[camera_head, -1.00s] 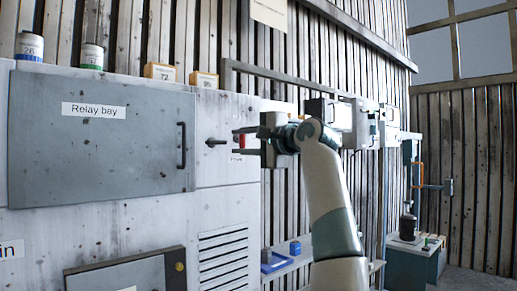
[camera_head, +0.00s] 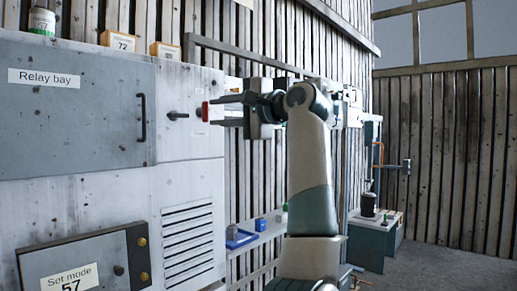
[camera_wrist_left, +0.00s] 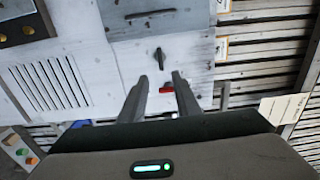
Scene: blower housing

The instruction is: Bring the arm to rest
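The arm in the head view ends in my left gripper (camera_head: 215,110), level with the cabinet (camera_head: 190,190) front. Its two fingers are apart and point left at a small red part (camera_head: 205,111) on the cabinet. In the left wrist view my left gripper (camera_wrist_left: 163,77) shows both fingers spread with nothing held between them. The red part (camera_wrist_left: 166,88) shows between the fingers; I cannot tell whether they touch it. A dark knob (camera_head: 178,115) sits left of it, also seen beyond the fingertips in the wrist view (camera_wrist_left: 158,57). My right gripper is not in view.
The grey "Relay bay" door (camera_head: 75,115) has a dark handle (camera_head: 141,118). A "Set mode 57" panel (camera_head: 85,262) is below. A jar (camera_head: 42,21) and yellow boxes stand on top. A shelf with a blue tray (camera_head: 240,237) and a bench (camera_head: 372,240) stand right.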

